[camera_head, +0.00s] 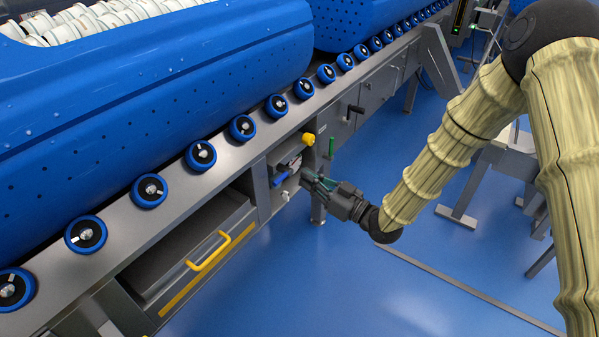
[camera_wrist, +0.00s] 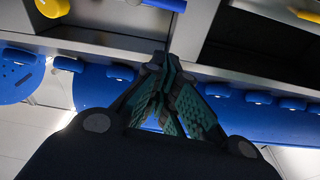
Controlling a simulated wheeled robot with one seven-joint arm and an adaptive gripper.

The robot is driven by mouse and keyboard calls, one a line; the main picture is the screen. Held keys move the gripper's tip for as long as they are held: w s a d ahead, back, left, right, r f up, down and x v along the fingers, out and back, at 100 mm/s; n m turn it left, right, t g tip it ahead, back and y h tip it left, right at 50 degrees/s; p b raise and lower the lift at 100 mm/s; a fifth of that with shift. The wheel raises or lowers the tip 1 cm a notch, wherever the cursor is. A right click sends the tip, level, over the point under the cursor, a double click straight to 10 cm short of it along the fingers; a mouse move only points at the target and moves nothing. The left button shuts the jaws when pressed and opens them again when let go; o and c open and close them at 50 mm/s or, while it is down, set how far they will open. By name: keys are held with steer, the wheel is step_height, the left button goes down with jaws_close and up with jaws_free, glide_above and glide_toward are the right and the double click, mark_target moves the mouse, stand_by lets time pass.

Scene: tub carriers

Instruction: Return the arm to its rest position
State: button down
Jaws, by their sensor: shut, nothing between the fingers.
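My gripper (camera_head: 312,181) is at the middle of the head view, at the end of my arm in its pale ribbed sleeve. It is close in front of a small niche with a blue handle (camera_head: 286,173) in the grey machine side. I cannot tell from the head view whether it touches anything there. In the wrist view, my gripper (camera_wrist: 168,62) has its green-padded fingers meeting at the tips, with nothing between them.
A long grey conveyor frame (camera_head: 165,215) with blue rollers (camera_head: 201,155) carries large blue tubs (camera_head: 120,90). Below it is a drawer with a yellow handle (camera_head: 208,252). A yellow knob (camera_head: 308,139) sits above the niche. Blue floor (camera_head: 400,300) lies open at the lower right.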

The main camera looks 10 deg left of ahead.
steer(key=s+d+f+m+h, duration=0.35)
steer(key=d+f, duration=0.25)
steer(key=f, duration=0.4)
steer(key=s+d+f+m+h, duration=0.35)
steer(key=d+f+h, duration=0.2)
steer(key=f, duration=0.45)
steer(key=s+d+f+m+g+h, duration=0.2)
steer(key=s+d+f+h, duration=0.1)
steer(key=s+d+f, duration=0.6)
steer(key=s+d+f+m+g+h, duration=0.2)
steer(key=s+d+f+h, duration=0.2)
steer(key=s+d, duration=0.55)
steer(key=s+d+m+g+h, duration=0.1)
steer(key=s+d+g, duration=0.1)
steer(key=s, duration=0.6)
steer(key=s+d+m+g+h, duration=0.1)
steer(key=s+d+g, duration=0.15)
steer(key=s, duration=0.45)
step_height(320, 180, up, 23)
steer(key=p, duration=2.4)
steer(key=shift+t, duration=0.45)
steer(key=shift+w, duration=0.1)
